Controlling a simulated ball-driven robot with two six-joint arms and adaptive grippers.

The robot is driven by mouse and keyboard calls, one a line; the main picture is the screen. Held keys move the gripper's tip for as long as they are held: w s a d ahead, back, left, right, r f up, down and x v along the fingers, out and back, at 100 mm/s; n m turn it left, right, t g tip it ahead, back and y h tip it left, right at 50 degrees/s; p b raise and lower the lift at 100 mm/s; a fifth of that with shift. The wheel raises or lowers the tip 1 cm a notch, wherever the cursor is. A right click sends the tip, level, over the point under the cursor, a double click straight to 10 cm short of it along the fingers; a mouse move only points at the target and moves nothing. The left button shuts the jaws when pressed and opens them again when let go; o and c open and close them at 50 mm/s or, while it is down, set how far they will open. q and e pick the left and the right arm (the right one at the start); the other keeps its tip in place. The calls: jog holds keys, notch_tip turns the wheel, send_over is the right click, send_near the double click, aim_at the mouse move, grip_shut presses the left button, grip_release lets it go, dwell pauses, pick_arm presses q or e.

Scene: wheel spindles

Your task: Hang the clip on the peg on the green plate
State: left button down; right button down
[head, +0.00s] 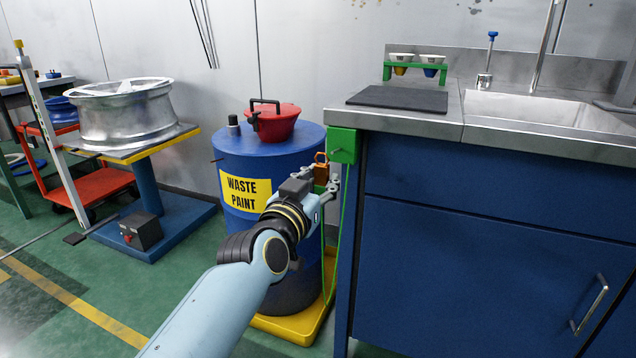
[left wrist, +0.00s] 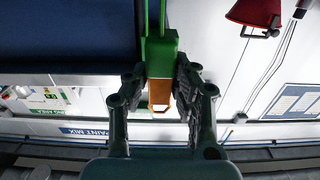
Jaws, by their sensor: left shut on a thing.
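The green plate (head: 343,145) is a small block on the left front corner of the sink counter. The orange clip (head: 320,172), with a loop at its top, is just left of the plate. My left gripper (head: 320,187) is shut on the clip. In the left wrist view, the orange clip (left wrist: 160,95) shows between the fingers (left wrist: 158,82), against green parts. I cannot make out the peg, or tell whether the clip touches it. A thin green cable (head: 341,215) hangs below the plate. My right gripper is out of view.
A blue waste paint drum (head: 258,160) stands behind my left gripper, with a red funnel (head: 275,122) on top. The blue cabinet (head: 480,250) is close on the right. A wheel rim (head: 126,115) rests on a stand at the left.

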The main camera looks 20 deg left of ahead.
pick_arm(q)
jog(key=shift+w+f, duration=0.15)
jog(key=shift+w, duration=2.1)
jog(key=shift+w+d+f, duration=0.1)
jog(key=shift+w+f, duration=0.05)
jog(key=shift+w, duration=0.65)
jog(key=shift+w+f+b, duration=0.4)
jog(key=shift+w+b, duration=0.1)
jog(key=shift+w, duration=0.05)
